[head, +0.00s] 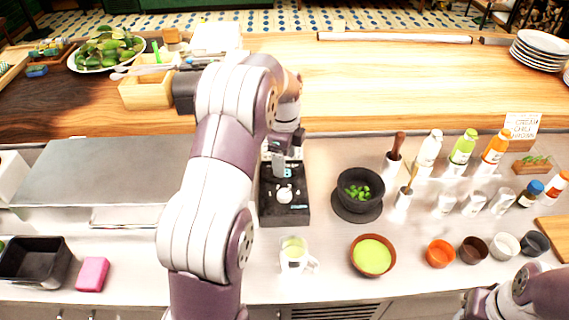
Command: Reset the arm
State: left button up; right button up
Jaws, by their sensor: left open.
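My left arm rises from the bottom of the head view and bends over at the wrist. My left gripper (281,157) points down over the black tray-like device (268,213) on the counter. It is open, and I see nothing held in it. A small white round piece lies on that device, below the gripper. The arm hides part of the counter behind it. My right arm shows only in part at the bottom right corner, and its gripper is out of view.
A glass mug (293,256) of green liquid and a brown bowl (373,255) stand in front. A dark mortar (358,192) holds green pieces. Squeeze bottles (462,150) and small cups (440,253) crowd the right. A pink sponge (92,274) lies left. The raised wooden counter (400,85) is largely clear.

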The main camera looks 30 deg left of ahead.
pick_arm(q)
jog(key=shift+f, duration=0.1)
dwell(0.3)
jog(key=s+d+n, duration=0.6)
jog(key=s+n, duration=0.2)
jog(key=s, duration=0.2)
jog(key=s+d+f+n+t+b, duration=0.1)
jog(key=s+d+n, duration=0.5)
jog(key=s+n, duration=0.2)
jog(key=shift+s+d+f, duration=0.15)
jog(key=shift+s, duration=0.8)
